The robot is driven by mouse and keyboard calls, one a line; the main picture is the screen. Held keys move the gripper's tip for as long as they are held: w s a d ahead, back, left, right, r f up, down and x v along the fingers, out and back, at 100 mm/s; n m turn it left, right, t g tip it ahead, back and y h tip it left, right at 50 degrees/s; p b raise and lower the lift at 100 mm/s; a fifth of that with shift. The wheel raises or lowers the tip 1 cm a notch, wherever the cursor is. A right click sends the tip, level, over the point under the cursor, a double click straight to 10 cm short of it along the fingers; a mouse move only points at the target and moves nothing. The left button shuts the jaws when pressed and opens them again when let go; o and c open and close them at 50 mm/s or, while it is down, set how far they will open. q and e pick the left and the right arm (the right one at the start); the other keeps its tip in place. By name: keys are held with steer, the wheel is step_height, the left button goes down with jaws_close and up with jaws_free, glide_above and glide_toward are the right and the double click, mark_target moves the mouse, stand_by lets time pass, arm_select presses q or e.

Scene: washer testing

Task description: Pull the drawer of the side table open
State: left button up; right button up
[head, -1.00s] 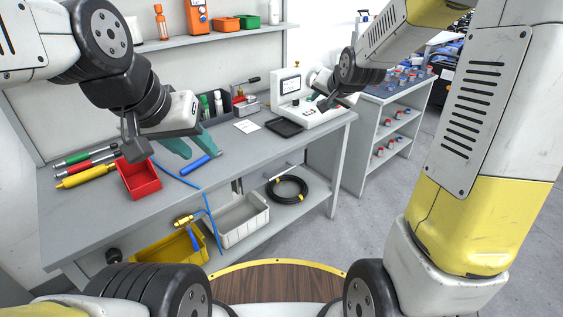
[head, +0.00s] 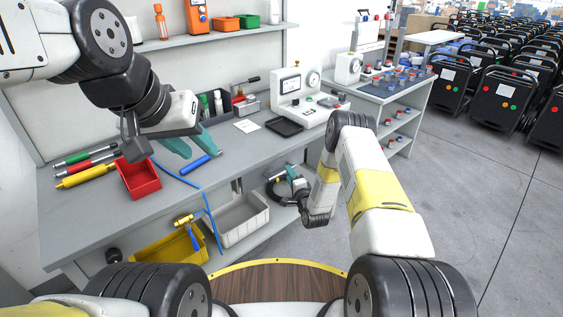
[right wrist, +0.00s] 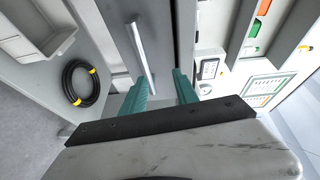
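In the right wrist view, a silver bar handle (right wrist: 140,48) is on a grey front (right wrist: 165,28), which appears to be the drawer. My right gripper (right wrist: 161,88) is open, its two teal fingers pointing at that front. The handle lies between the fingers in the picture, closer to the left finger; contact cannot be told. In the head view my right gripper (head: 277,177) is below the bench top's front edge, and the handle is hard to make out there. My left gripper (head: 191,147) is open and empty above the grey bench (head: 235,165).
A blue screwdriver-like tool (head: 194,164) and a red bin (head: 139,180) lie near my left gripper. A black coiled hose (right wrist: 83,83) and a grey bin (head: 243,222) are on the lower shelf. A shelf unit (head: 400,105) stands at the right.

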mark_target(282, 172)
steer(key=shift+m+t, duration=0.3)
steer(key=shift+m, duration=0.2)
steer(key=w+a+f, duration=0.2)
steer(key=w, duration=0.1)
steer(key=w+a, duration=0.1)
steer(key=w, duration=0.1)
steer(key=shift+w+f, duration=0.15)
steer(key=shift+f, duration=0.25)
jaws_close()
stand_by(1.0)
